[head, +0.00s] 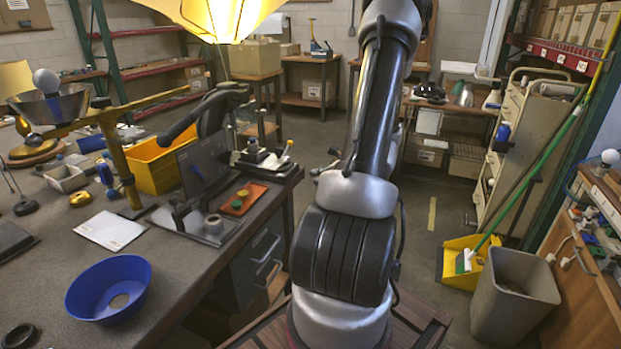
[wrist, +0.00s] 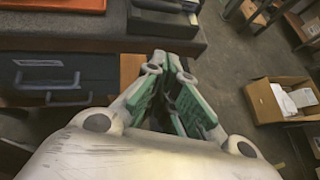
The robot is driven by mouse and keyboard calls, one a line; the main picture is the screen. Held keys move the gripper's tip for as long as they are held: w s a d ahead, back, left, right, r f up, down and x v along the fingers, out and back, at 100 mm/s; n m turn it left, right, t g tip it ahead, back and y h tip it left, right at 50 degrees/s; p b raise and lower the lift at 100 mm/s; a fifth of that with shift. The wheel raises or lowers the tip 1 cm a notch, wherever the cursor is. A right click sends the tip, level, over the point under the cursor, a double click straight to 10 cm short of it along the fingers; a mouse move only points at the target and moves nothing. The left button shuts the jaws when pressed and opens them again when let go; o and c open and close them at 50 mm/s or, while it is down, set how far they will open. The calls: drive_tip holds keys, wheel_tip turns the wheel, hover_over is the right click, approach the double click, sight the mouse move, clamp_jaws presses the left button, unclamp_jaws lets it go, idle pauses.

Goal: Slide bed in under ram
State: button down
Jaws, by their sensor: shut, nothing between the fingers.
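My gripper (wrist: 172,64) is shut and empty in the wrist view, its green-padded fingers meeting at the tips. It hangs over the bench's edge beside the drawers and touches nothing that I can see. In the head view, a dark press-like device with a black lever arm (head: 190,117) stands at the bench's right end. A flat dark plate (head: 190,236) lies in front of it, with a grey ring (head: 213,223) on top. The plate may be the bed. I cannot make out the ram clearly. My gripper is not clearly seen in the head view.
A blue bowl (head: 108,288) and a white sheet (head: 110,230) lie on the bench. A yellow bin (head: 155,165) and an orange tray (head: 243,198) are near the device. Drawers (wrist: 55,78) are below the bench; a cardboard box (wrist: 262,100) stands right in the wrist view.

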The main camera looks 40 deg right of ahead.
drive_tip(key=v, duration=0.4)
drive_tip(key=shift+s+d+r, duration=0.1)
drive_tip(key=shift+s+r, duration=0.15)
drive_tip(key=shift+s, duration=0.05)
drive_tip(key=c, duration=2.2)
unclamp_jaws()
drive_tip(key=shift+s+r, duration=0.2)
drive_tip(key=shift+s, duration=0.1)
drive_tip(key=o, duration=0.4)
drive_tip(key=shift+s, duration=0.15)
drive_tip(key=shift+c, duration=0.2)
drive_tip(key=o, duration=0.3)
drive_tip(key=f, duration=0.2)
drive_tip(key=w+f+y, duration=0.1)
drive_tip(key=shift+w+a, duration=0.1)
drive_tip(key=shift+a, duration=0.2)
drive_tip(key=shift+o, duration=0.2)
drive_tip(key=n+t+y, duration=0.3)
drive_tip(key=n+y, duration=0.1)
drive_tip(key=n, duration=1.7)
approach(291, 167)
drive_tip(key=w+a, duration=0.1)
drive_tip(key=x, duration=0.7)
drive_tip(key=shift+w+d+f, duration=0.1)
drive_tip(key=shift+d, duration=0.05)
